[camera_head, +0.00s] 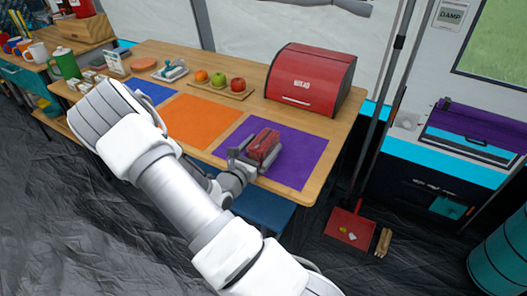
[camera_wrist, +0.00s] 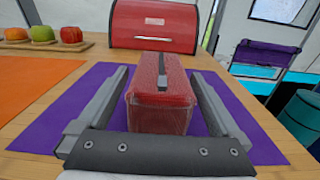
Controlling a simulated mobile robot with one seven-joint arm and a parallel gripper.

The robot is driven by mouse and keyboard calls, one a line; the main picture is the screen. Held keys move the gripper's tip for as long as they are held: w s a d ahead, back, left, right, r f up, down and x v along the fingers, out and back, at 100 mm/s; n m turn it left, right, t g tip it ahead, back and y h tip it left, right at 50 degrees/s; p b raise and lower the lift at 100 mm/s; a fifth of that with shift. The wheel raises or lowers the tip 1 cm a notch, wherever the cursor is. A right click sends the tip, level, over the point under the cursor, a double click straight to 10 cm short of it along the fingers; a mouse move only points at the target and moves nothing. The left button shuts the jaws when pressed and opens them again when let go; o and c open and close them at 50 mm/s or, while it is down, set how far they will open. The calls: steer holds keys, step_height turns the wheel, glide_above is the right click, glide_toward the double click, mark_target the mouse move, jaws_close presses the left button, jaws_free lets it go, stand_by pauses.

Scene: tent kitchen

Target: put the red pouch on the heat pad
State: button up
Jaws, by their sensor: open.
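The red pouch (camera_head: 264,144), a boxy red case with a dark strip on top, rests on the purple mat (camera_head: 305,165) at the front right of the wooden table. In the wrist view the red pouch (camera_wrist: 162,100) stands between the two fingers of my gripper (camera_wrist: 158,75). My gripper is open, with one finger along each side of the pouch and small gaps visible beside it. An orange mat (camera_head: 200,120) and a blue mat (camera_head: 152,92) lie to the left. I cannot tell which flat piece is the heat pad; a round coral disc (camera_head: 144,64) lies farther back.
A red bread box (camera_head: 310,80) stands behind the purple mat. Fruit sits on a wooden board (camera_head: 236,92) left of it. A green mug (camera_head: 64,64) and small boxes crowd the table's far left. The orange mat is bare where visible.

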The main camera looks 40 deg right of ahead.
steer(key=shift+w+d, duration=0.2)
steer(key=shift+d, duration=0.2)
steer(key=shift+c, duration=0.2)
steer(key=shift+r, duration=0.1)
steer(key=c, duration=1.5)
